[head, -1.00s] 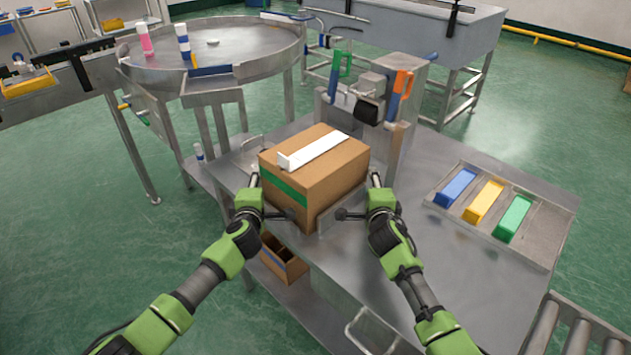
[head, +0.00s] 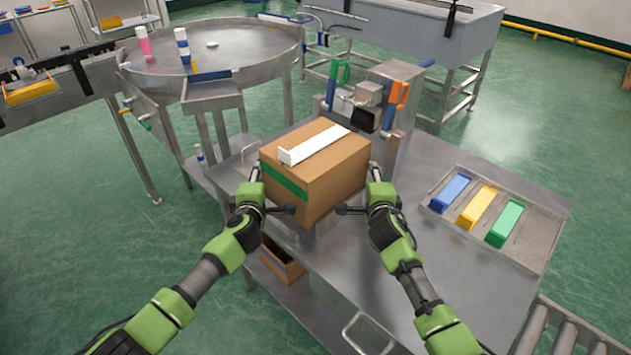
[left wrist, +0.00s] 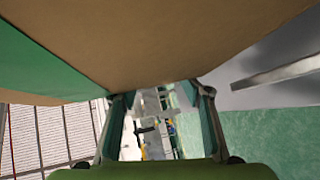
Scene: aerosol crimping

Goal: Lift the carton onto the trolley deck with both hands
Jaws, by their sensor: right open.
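The brown carton (head: 325,185) has white tape on top and a green band on its left face. In the head view it sits between my two grippers above the steel bench. Whether its underside is clear of the bench is hard to tell. My left gripper (head: 268,193) is at its left side, fingers spread. In the left wrist view the carton (left wrist: 170,40) fills the top, and nothing shows between the open fingers (left wrist: 163,105). My right gripper (head: 361,190) is open at the carton's right side. I cannot tell which surface is the trolley deck.
The steel bench (head: 420,285) carries a tray (head: 540,240) with blue, yellow and green blocks at right. The crimping stand (head: 405,120) is close behind the carton. A round table (head: 240,45) is at the back left. An open box (head: 282,263) sits below. Rollers (head: 565,335) lie bottom right.

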